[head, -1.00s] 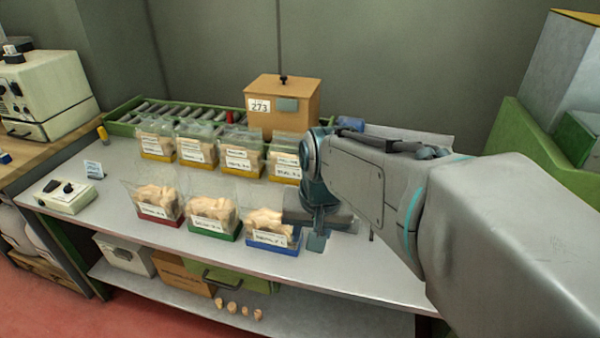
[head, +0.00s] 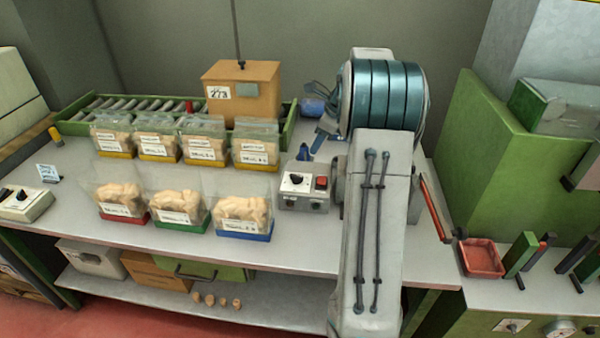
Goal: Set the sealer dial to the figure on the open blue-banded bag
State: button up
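The open blue-banded bag (head: 243,212) stands at the right end of the front row, filled with pale corks. Its white label is too small to read. A small white box (head: 304,195) with a black dial knob and a red button stands right of the bags. Another pale box with a black dial (head: 22,203) stands at the table's left edge. I cannot tell which is the sealer, and neither setting is readable. My arm stands right of the white box.
Red- (head: 121,200) and green-banded (head: 178,205) bags stand beside the blue one, with several yellow-banded bags behind. A brown box (head: 241,95) marked 273 and a green roller tray (head: 72,118) are at the back. A red tray (head: 481,258) stands right of my arm.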

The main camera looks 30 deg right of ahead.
aim_at(298, 175)
jog(key=p+x, duration=0.1)
jog(key=x, duration=1.2)
jog(key=shift+w+f, duration=0.1)
jog(key=shift+f, duration=0.2)
grip_shut()
